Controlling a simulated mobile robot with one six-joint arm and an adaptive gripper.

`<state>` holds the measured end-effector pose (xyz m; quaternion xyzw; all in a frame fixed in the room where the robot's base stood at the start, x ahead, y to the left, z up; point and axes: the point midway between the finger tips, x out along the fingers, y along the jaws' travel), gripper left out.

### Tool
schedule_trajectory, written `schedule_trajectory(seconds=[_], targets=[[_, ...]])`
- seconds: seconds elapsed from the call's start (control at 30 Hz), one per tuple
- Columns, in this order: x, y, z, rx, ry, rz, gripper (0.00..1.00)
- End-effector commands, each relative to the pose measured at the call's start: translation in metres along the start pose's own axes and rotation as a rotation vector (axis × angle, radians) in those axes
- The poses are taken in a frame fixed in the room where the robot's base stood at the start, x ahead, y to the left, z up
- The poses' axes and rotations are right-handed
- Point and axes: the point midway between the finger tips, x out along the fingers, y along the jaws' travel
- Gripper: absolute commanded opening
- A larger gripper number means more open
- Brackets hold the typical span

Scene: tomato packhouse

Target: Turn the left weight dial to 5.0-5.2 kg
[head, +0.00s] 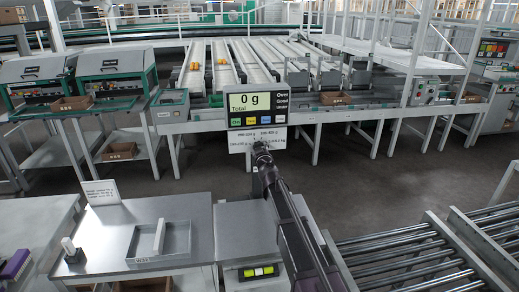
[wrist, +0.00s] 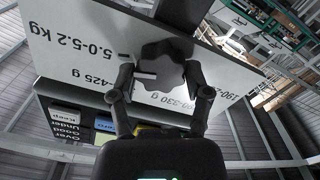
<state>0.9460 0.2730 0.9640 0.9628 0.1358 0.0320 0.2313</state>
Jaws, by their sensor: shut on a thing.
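The dial (wrist: 168,56) is a dark grey lobed knob on a white label panel (wrist: 85,35), which appears upside down in the wrist view. My gripper (wrist: 160,78) has one finger on each side of the dial and is shut on it. The label 5.0-5.2 kg stands to the left of the dial in the wrist view, with other gram ranges around it. A short pale bar shows at the dial's lower left; I cannot tell whether it is the pointer. In the head view, my gripper (head: 262,147) covers the dial on the panel (head: 238,141).
Above the panel, a display (head: 257,106) reads 0 g Total, with coloured buttons below. A steel bench (head: 120,260) with a tray (head: 160,243) is at the lower left. A roller conveyor (head: 400,262) is at the lower right. Sorting lanes (head: 258,62) lie behind.

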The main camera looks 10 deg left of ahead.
Motion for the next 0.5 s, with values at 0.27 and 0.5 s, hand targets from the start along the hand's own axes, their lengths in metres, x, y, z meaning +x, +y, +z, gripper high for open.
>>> schedule_trajectory(seconds=[0.27,0.5], targets=[[0.0016,-0.0002,-0.0003,0.002,0.0,-0.001,0.75],[0.0006,-0.0002,-0.0002,0.001,0.0,0.0,0.96]])
